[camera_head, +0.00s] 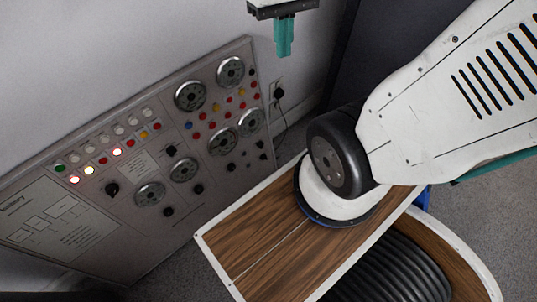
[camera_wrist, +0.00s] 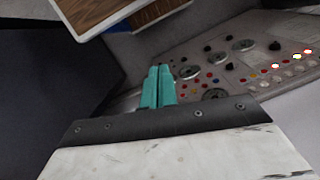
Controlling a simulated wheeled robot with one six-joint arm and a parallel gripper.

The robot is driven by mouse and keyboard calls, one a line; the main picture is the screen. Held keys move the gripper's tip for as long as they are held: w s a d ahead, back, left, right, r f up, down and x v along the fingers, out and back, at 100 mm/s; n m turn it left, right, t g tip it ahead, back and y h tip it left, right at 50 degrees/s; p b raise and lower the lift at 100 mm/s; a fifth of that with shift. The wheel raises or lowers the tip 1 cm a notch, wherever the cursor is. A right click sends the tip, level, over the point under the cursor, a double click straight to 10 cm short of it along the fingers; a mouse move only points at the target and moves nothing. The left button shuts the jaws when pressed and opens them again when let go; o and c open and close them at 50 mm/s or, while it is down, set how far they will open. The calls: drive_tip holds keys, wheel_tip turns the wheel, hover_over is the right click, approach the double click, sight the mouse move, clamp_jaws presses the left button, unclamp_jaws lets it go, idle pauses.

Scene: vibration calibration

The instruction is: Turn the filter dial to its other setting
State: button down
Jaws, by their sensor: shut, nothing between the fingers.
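A grey control panel (camera_head: 125,262) stands against the wall at the left in the head view, and it also shows in the wrist view (camera_wrist: 262,62). It carries several black knobs, among them a larger one (camera_head: 112,189) at the left and another (camera_head: 171,150) near the middle. The labels are too small to read, so I cannot tell which knob is the filter dial. My gripper (camera_head: 284,52) has teal fingers, shut and empty, and hangs at the top of the head view, apart from the panel. In the wrist view its fingers (camera_wrist: 158,86) overlap the panel's edge.
The panel also has round gauges (camera_head: 190,96), coloured buttons and lit lamps (camera_head: 117,152). A wall socket (camera_head: 277,92) with a plug and cable is right of the panel. My wood-topped base and arm fill the lower right. Some grey floor (camera_head: 190,255) is clear between base and panel.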

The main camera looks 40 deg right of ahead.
drive_tip(key=w+d+f+m+y, duration=0.2)
drive_tip(key=w+d+f+y, duration=0.15)
drive_tip(key=f, duration=0.55)
drive_tip(key=w+d+f+m+y, duration=0.15)
drive_tip(key=w+d+f, duration=0.35)
drive_tip(key=f, duration=0.5)
drive_tip(key=w+d+f+m+y, duration=0.1)
drive_tip(key=w+d+f+y, duration=0.3)
drive_tip(key=f, duration=0.5)
wheel_tip(320, 180, down, 18)
drive_tip(key=d+m+t+y, duration=0.1)
drive_tip(key=d+m+t, duration=0.1)
drive_tip(key=d+t, duration=0.15)
drive_tip(key=n+t+h, duration=0.4)
drive_tip(key=n+t, duration=0.1)
drive_tip(key=t, duration=0.1)
approach(264, 158)
drive_tip(key=w+d+f, duration=0.2)
drive_tip(key=w+f, duration=0.1)
drive_tip(key=w, duration=0.1)
drive_tip(key=a+f, duration=0.2)
drive_tip(key=shift+a, duration=0.35)
drive_tip(key=shift+a+f, duration=0.3)
drive_tip(key=shift+f, duration=0.1)
